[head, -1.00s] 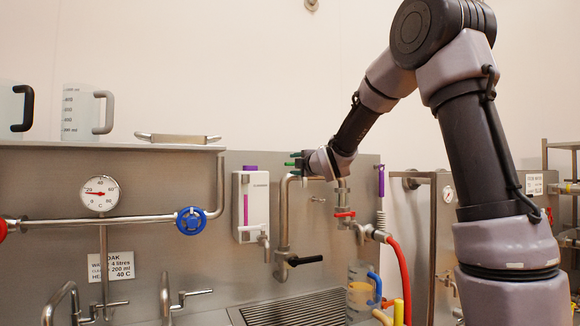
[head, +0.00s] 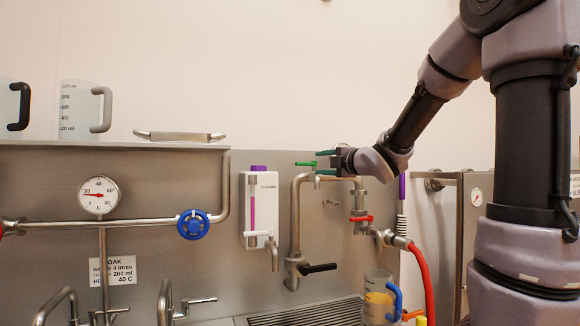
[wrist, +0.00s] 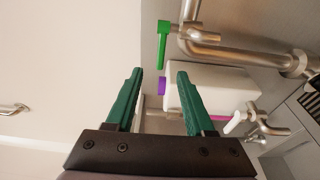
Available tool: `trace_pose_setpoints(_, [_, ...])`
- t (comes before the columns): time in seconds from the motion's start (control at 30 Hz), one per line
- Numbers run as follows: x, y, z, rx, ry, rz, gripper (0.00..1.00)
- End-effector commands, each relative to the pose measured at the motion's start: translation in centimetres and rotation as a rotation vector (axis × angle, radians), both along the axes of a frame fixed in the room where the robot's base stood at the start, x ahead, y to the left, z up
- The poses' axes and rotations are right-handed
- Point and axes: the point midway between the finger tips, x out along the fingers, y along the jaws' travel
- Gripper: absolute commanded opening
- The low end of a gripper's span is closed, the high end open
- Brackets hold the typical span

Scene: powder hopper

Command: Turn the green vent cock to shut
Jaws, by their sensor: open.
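The green vent cock (head: 306,164) sits on top of the bent steel pipe (head: 297,215). Its handle lies about level in the head view, pointing left. In the wrist view the green handle (wrist: 163,45) shows beyond my fingertips, beside the pipe bend. My gripper (head: 322,162) is open and empty, just right of the cock. Its two green fingers also show in the wrist view (wrist: 160,73), with a gap between their tips and the handle. I see no contact.
A red-handled valve (head: 361,218) with a red hose (head: 425,280) is below my wrist. A white dispenser with a purple cap (head: 259,205) hangs left of the pipe. A blue valve wheel (head: 193,225) is further left. A jug (head: 376,300) stands below right.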

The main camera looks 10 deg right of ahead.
Motion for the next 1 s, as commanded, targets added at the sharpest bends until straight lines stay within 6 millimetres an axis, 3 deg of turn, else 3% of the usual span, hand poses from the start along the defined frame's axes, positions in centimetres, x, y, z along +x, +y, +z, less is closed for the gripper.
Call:
trace_pose_setpoints(0.17, [0.5,0.2,-0.3,0.003,0.006,0.011,0.54])
trace_pose_setpoints(0.63, [8.0,3.4,-0.3,0.002,0.005,0.008,0.54])
trace_pose_setpoints(1.0, [9.3,4.0,-0.2,0.005,0.004,0.008,0.54])
